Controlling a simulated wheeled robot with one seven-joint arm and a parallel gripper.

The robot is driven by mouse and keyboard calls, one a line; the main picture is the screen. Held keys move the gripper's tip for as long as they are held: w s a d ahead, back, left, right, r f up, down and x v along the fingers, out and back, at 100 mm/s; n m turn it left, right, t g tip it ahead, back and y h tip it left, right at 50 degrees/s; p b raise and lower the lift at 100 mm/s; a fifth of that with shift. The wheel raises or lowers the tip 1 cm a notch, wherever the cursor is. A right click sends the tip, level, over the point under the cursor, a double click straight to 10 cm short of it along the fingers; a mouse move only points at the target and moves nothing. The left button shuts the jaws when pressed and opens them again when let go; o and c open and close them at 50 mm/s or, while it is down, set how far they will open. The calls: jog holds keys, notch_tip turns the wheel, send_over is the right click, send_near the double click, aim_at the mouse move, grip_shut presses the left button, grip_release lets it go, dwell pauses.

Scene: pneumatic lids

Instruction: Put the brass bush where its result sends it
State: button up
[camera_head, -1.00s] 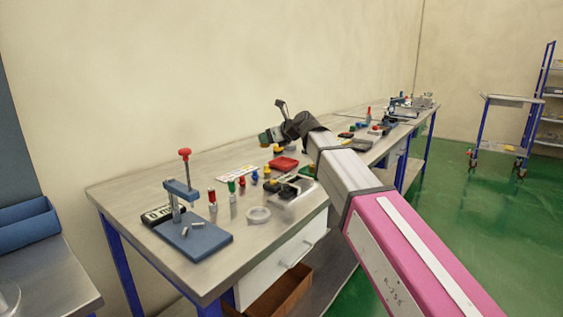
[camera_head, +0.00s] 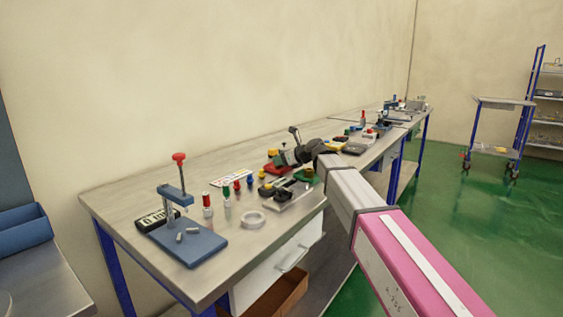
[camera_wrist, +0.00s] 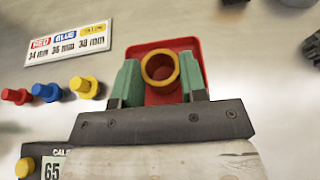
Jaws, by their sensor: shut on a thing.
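The brass bush (camera_wrist: 176,72), a short hollow ring, is held upright between the two green fingers of my gripper (camera_wrist: 160,78) in the wrist view. A red tray (camera_wrist: 150,47) lies beneath and behind it. I cannot tell how high the bush is above the tray. In the head view my gripper (camera_head: 283,157) is over the red tray (camera_head: 275,170), with the bush hard to make out. A result sign (camera_wrist: 67,43) reads red 34 mm, blue 36 mm, yellow 38 mm; in the head view it lies on the bench (camera_head: 232,177).
Red (camera_wrist: 15,95), blue (camera_wrist: 45,92) and yellow (camera_wrist: 85,87) pegs stand left of my gripper. A blue-based gauge stand (camera_head: 192,240) with a display (camera_head: 152,220) and a tape ring (camera_head: 253,220) are at the bench's near end. Dark fixtures crowd beside the tray.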

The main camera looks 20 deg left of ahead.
jog(key=shift+f, duration=0.25)
jog(key=o, duration=1)
jog(key=shift+f, duration=0.1)
jog(key=v, duration=1.2)
